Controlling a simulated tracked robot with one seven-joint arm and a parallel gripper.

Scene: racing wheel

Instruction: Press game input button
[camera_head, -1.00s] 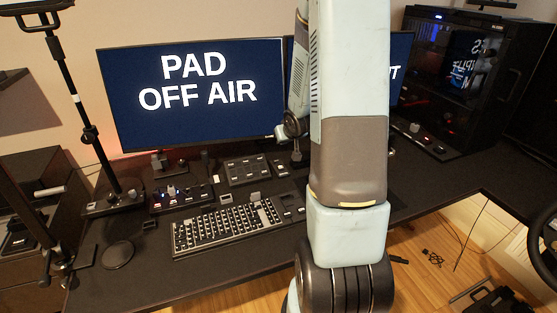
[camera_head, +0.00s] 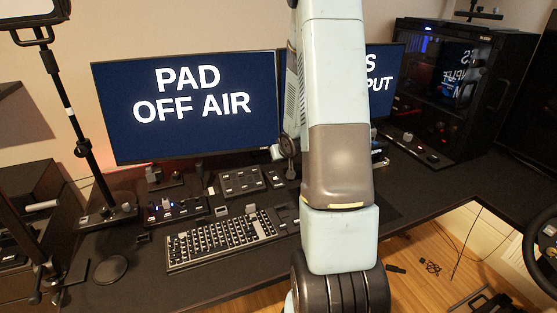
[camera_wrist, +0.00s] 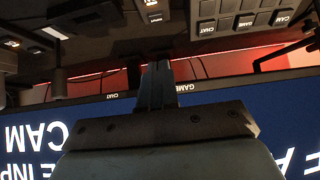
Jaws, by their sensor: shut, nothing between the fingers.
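My gripper (camera_wrist: 157,80) is shut and empty in the wrist view, which shows the scene upside down. Its fingers point towards the dark desk area below the screens. A keypad (camera_wrist: 240,18) with several grey keys, labelled CHAT, GAME and CAM among others, is at the top right, apart from the fingers. Small GAME and CHAT labels also show on the monitor's lower edge (camera_wrist: 215,82). Which of these is the game input button I cannot tell. In the head view my arm hides much of the desk centre, and the fingertips cannot be made out.
The left monitor (camera_head: 185,105) reads PAD OFF AIR. The right monitor (camera_head: 385,80) is partly hidden, its text ending in PUT. A keyboard (camera_head: 222,238), a button pad (camera_head: 242,181) and a lit control box (camera_head: 178,210) crowd the desk. A computer case (camera_head: 455,85) stands at the right.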

